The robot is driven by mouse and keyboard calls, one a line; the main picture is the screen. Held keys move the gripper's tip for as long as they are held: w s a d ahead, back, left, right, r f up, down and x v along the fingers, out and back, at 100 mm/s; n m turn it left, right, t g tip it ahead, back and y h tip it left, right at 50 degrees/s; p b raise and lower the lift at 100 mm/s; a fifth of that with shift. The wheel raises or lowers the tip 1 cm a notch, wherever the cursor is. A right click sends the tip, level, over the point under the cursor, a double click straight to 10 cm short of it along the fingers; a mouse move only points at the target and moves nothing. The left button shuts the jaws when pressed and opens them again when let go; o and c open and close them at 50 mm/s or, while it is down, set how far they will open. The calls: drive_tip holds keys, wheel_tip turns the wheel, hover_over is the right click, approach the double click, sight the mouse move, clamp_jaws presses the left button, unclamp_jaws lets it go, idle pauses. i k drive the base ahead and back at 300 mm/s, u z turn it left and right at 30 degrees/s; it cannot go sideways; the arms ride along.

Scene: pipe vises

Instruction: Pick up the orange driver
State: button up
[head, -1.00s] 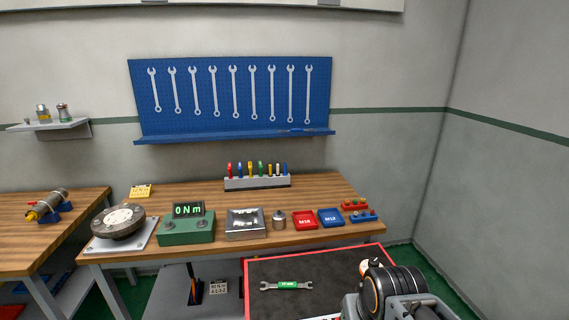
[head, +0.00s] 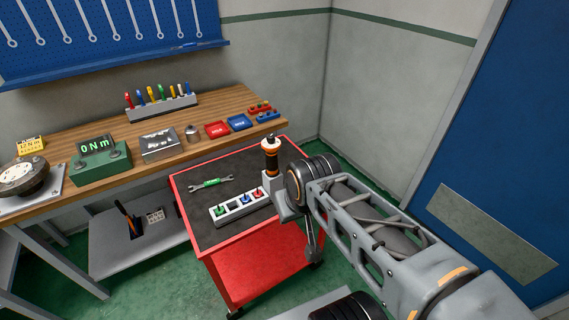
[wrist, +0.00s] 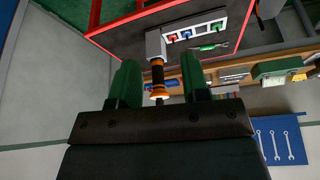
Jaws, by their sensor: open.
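The orange driver (head: 270,155), a dark cylinder with orange bands and a pale top, stands upright on a grey block (head: 272,184) on the red cart. It also shows in the wrist view (wrist: 157,76), upside down in the picture, with its pale end toward me. My gripper (wrist: 160,66) is open and empty, its two green fingers on either side of the driver in the picture. The driver appears in line with the gap; I cannot tell how far off it is. In the head view my arm comes from the right and its wrist hides part of the block.
On the red cart (head: 246,250) lie a wrench with a green label (head: 211,183) and a pale tray of coloured pieces (head: 240,207). The wooden bench (head: 100,122) behind holds a green torque meter (head: 100,162) and a rack of coloured tools (head: 161,108). A wall stands behind.

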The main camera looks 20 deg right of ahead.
sight(272, 170)
drive_tip(key=z, duration=0.2)
drive_tip(key=i, duration=0.4)
drive_tip(key=u, duration=1.45)
drive_tip(key=k, duration=0.35)
drive_tip(key=z, duration=0.15)
drive_tip(key=i, duration=0.35)
drive_tip(key=u, duration=0.7)
